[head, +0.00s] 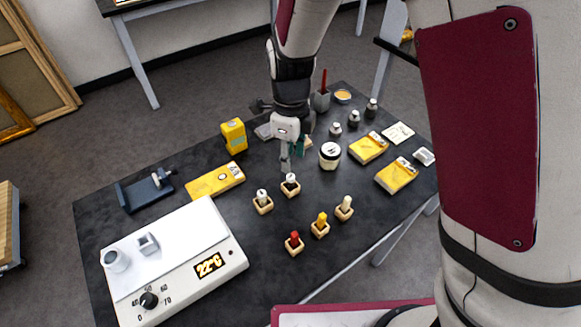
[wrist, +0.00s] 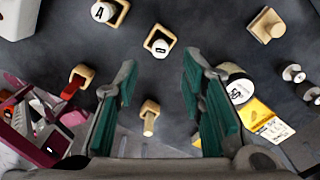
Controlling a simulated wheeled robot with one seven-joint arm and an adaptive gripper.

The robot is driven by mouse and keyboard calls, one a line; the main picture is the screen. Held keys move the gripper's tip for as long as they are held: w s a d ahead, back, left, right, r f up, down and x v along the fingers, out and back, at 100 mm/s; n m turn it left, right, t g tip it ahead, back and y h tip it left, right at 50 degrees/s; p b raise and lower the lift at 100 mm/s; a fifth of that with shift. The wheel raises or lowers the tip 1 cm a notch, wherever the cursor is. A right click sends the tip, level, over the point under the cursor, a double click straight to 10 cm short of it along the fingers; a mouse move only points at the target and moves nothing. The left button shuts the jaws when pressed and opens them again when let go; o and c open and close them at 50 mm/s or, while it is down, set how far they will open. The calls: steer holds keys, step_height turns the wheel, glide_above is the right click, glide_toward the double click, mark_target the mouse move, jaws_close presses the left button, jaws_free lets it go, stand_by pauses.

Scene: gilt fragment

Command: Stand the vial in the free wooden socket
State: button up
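My gripper (wrist: 165,97) is open and empty, its teal finger pads wide apart; in the head view (head: 292,160) it hangs above the table behind the sockets. A vial with a marked white cap (head: 291,178) stands in a wooden socket (head: 291,192); the cap also shows in the wrist view (wrist: 161,47). Another white-capped vial (head: 262,195), marked A in the wrist view (wrist: 102,11), stands in the socket beside it. A pale wooden piece (wrist: 265,24) with a light round part lies farther off; I cannot tell whether it is a free socket.
Sockets with red (head: 294,237), yellow (head: 322,218) and cream (head: 346,202) pieces stand in front. A white-lidded jar (head: 330,152) is right of my gripper, with yellow boxes (head: 368,149) beyond. A white instrument (head: 180,255) fills the left front. Bare table lies between.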

steer(key=s+d+r+n+t+y, duration=0.1)
steer(key=s+d+r+n, duration=0.3)
steer(key=r, duration=0.5)
steer(key=s+d+r+n+t+y, duration=0.1)
steer(key=s+d+r+n, duration=0.2)
steer(key=d+r+n, duration=0.5)
steer(key=s+d+r+n+t+h, duration=0.1)
steer(key=s+d+r+n, duration=0.2)
steer(key=s+n, duration=0.2)
steer(key=s+d+r+n+t+h, duration=0.1)
steer(key=s+d+r+n+t, duration=0.1)
steer(key=s+d+r+n, duration=0.1)
steer(key=s+r+n, duration=0.1)
steer(key=s+n, duration=0.1)
steer(key=s, duration=0.1)
steer(key=shift+s, duration=0.35)
